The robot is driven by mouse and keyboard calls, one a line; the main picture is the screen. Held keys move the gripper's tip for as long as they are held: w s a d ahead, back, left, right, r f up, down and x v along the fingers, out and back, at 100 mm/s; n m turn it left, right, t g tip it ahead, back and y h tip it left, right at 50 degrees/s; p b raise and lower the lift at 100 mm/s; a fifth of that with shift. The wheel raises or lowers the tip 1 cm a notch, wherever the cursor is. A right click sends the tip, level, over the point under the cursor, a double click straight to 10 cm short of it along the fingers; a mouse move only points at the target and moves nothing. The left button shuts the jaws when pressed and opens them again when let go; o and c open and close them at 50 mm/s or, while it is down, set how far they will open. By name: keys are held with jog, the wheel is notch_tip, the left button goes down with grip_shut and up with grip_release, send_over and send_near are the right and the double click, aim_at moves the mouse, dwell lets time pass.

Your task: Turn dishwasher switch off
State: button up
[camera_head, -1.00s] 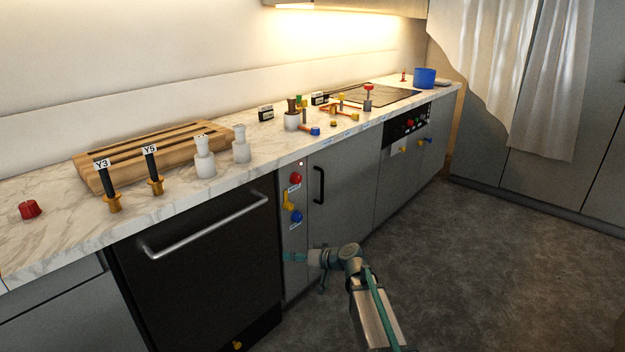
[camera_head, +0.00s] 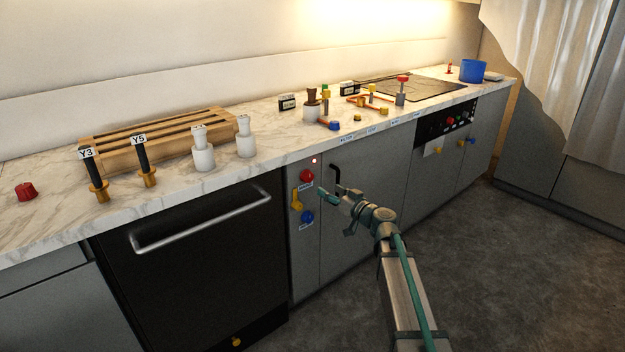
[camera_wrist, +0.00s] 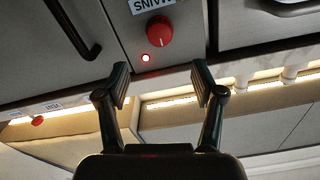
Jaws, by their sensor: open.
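A round red knob (camera_head: 307,176) sits on a narrow grey panel right of the black dishwasher front (camera_head: 190,270). My gripper (camera_head: 330,191) is open and empty, just right of the knobs in the head view. The red knob lies ahead of my fingertips (camera_wrist: 161,73), apart from them.
A black door handle (camera_head: 336,179) stands out on the cabinet close to my gripper. The dishwasher's bar handle (camera_head: 200,222) projects to the left. The marble countertop (camera_head: 270,165) overhangs above the panel, with bottles and valves on it. The floor (camera_head: 470,270) is clear.

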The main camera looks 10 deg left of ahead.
aim_at(310, 178)
jog(key=x, duration=1)
jog(key=shift+w+f+p, duration=0.1)
jog(key=shift+w+p, duration=0.05)
jog(key=shift+p, duration=0.25)
jog(key=c, duration=1.1)
